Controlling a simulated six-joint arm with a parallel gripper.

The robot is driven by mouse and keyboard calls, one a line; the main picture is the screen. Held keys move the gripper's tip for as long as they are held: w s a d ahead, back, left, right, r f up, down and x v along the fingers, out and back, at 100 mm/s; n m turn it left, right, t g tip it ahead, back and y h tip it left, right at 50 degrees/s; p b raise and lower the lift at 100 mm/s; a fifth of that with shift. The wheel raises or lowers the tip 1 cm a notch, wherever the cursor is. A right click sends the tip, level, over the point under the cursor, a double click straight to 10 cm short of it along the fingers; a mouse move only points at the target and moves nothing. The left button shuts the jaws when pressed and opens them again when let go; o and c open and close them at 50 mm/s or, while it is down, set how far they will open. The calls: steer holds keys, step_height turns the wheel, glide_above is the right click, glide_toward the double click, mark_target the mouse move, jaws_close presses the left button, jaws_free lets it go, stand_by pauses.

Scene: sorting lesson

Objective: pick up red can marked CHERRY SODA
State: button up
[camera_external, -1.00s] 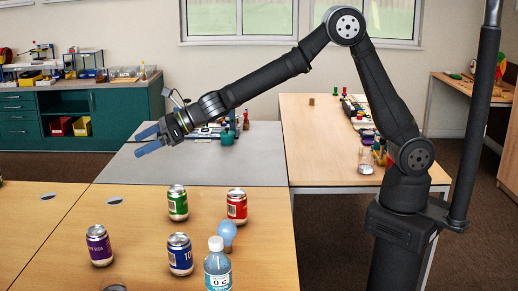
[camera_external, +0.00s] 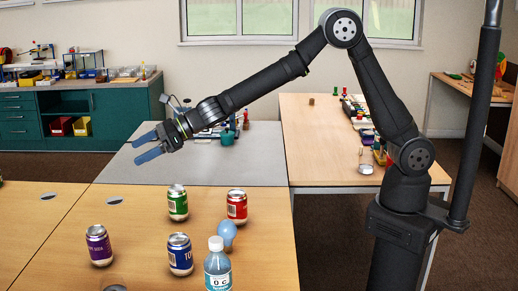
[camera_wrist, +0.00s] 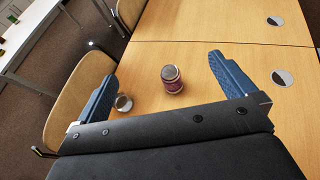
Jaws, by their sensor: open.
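A red can (camera_external: 237,207) stands upright on the wooden table at the back right of a group of cans in the external view. Its lettering is too small to read. My gripper (camera_external: 147,146) is open and empty, with blue fingers pointing left, in the air above the grey table and left of the red can. In the wrist view, the open fingers (camera_wrist: 162,66) frame a purple-red can (camera_wrist: 172,80) on the table some way below. It looks like the purple can (camera_external: 99,245) of the external view. I cannot make out the red can in the wrist view.
A green can (camera_external: 178,203) stands left of the red can, a blue can (camera_external: 180,254) in front. A light-blue bulb-shaped object (camera_external: 227,233) is close to the red can's front. The table's left part is mostly free.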

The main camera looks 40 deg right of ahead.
steer(key=c, duration=0.3)
steer(key=shift+w, duration=0.1)
steer(key=w+d+f+m+t+h, duration=0.25)
steer(key=w+d+m+h, duration=0.25)
steer(key=w+d+m, duration=0.5)
steer(key=m+g+h, duration=0.7)
steer(key=m+g, duration=0.1)
steer(key=m, duration=1.7)
glide_above(234, 192)
step_height(234, 192, down, 7)
step_height(234, 192, down, 12)
steer(key=shift+s+r, duration=0.1)
steer(key=shift+s, duration=0.05)
steer(key=shift+s+d+f, duration=0.1)
steer(key=shift+f, duration=1.2)
steer(key=shift+s+d+f, duration=0.1)
steer(key=shift+f, duration=1.2)
